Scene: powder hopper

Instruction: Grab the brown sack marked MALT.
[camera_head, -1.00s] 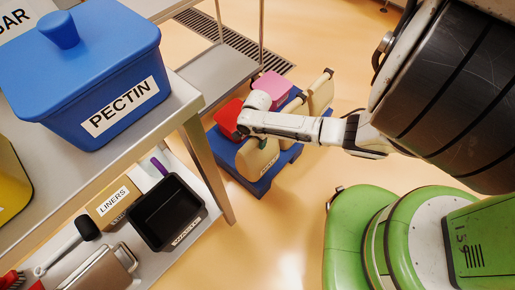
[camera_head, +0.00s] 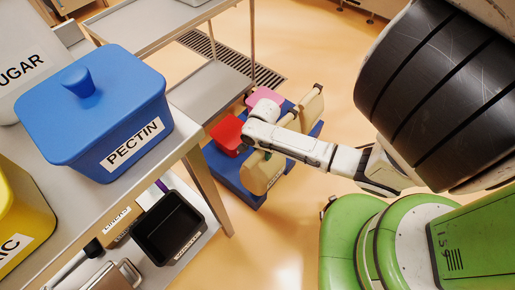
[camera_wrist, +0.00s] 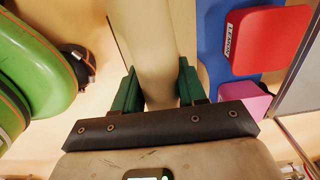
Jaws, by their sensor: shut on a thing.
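A tan sack (camera_head: 260,175) stands upright at the near corner of a low blue pallet (camera_head: 228,172) in the head view. Its label is too small to read there, so I cannot tell if it says MALT. My gripper (camera_wrist: 158,85) is shut on a tan, smooth-sided thing (camera_wrist: 150,35) in the wrist view, one green finger on each side. This looks like the same sack, as my gripper is over its top in the head view. The sack's far side is hidden.
A metal table with a blue PECTIN tub (camera_head: 100,115) stands at left. Open floor lies right of the pallet.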

